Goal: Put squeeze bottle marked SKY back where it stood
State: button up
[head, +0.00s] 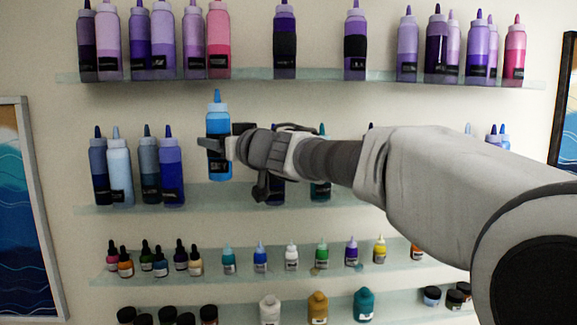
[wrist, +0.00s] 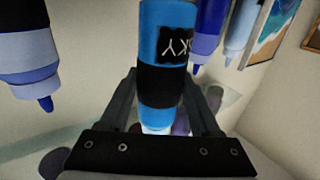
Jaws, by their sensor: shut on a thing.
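The squeeze bottle marked SKY (head: 218,165) is bright blue with a black band, a dark label and a blue nozzle. It is upright in the head view, left of centre, in front of the second shelf (head: 240,192). Its base shows a little above that shelf's line, with no contact visible. My gripper (head: 220,144) is shut on its middle. In the wrist view, which is upside down, the bottle (wrist: 163,90) stands between the two fingers of my gripper (wrist: 162,85), and its label reads SKY. My arm hides part of the shelf to the right.
On the second shelf, several blue bottles (head: 120,170) stand left of the held one; a dark blue bottle (head: 276,190) and a teal-capped bottle (head: 320,188) stand to its right, partly behind my arm. Purple and pink bottles (head: 219,50) fill the shelf above. Small bottles (head: 229,262) stand below.

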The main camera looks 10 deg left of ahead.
jog(key=w+f, duration=0.1)
jog(key=f, duration=0.1)
jog(key=w+f, duration=0.1)
jog(key=f, duration=0.1)
jog(key=w+a+f, duration=0.1)
jog(key=w+f, duration=0.1)
jog(key=shift+f, duration=0.2)
jog(key=shift+w+f, duration=0.25)
jog(key=shift+f, duration=0.2)
jog(key=o, duration=1.3)
jog(key=shift+o, duration=0.2)
jog(key=shift+r, duration=0.1)
